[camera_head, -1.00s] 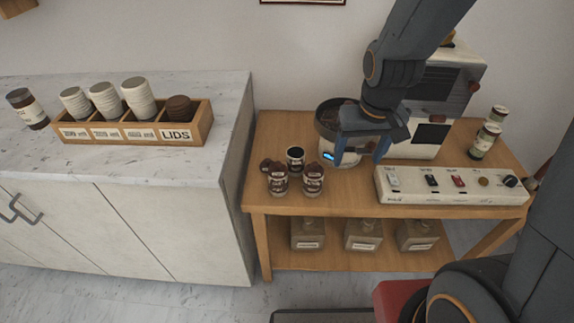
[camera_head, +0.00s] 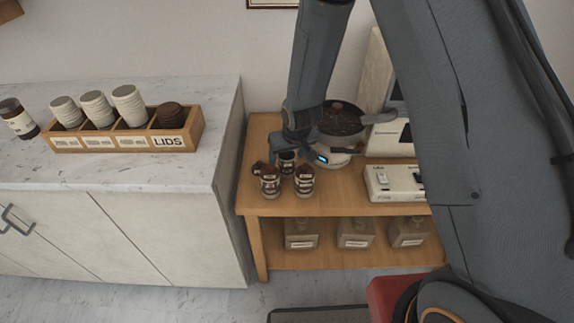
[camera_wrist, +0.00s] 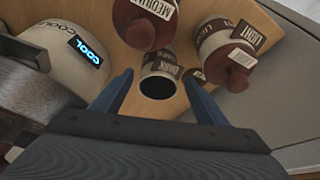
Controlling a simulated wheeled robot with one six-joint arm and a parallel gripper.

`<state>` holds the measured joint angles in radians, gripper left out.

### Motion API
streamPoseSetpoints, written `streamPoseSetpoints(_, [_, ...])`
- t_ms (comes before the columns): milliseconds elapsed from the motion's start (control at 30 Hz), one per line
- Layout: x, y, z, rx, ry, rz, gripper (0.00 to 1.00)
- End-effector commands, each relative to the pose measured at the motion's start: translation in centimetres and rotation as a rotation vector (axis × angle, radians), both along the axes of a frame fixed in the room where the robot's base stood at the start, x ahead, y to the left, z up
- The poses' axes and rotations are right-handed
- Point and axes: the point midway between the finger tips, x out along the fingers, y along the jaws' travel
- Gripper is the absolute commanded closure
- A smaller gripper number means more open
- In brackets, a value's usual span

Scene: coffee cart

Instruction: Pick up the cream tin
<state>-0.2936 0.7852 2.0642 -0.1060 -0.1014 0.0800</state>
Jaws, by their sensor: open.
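Three small tins stand on the wooden cart. In the wrist view an open tin with a dark mouth (camera_wrist: 158,87) has a cream wall and brown label; its label text is unclear. It also shows in the head view (camera_head: 287,163). A brown lidded tin marked MEDIUM (camera_wrist: 140,30) and a cream lidded tin marked LIGHT (camera_wrist: 220,45) stand beyond it. No label reads "cream", so I cannot tell which tin is named. My gripper (camera_wrist: 159,72) is open, its blue fingers on either side of the open tin; contact is unclear. It also shows in the head view (camera_head: 280,150).
A white cooler (camera_wrist: 60,60) with a COOL display stands close beside my gripper. A small brown lid (camera_wrist: 194,76) lies near the LIGHT tin. The LIDS box (camera_head: 124,143) is on the left counter.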

Motion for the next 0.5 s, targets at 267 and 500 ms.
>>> streamPoseSetpoints(267, [1.0, 0.2, -2.0, -0.001, 0.003, -0.001, 0.33])
streamPoseSetpoints(500, [2.0, 0.4, -4.2, -0.002, 0.002, 0.0, 0.33])
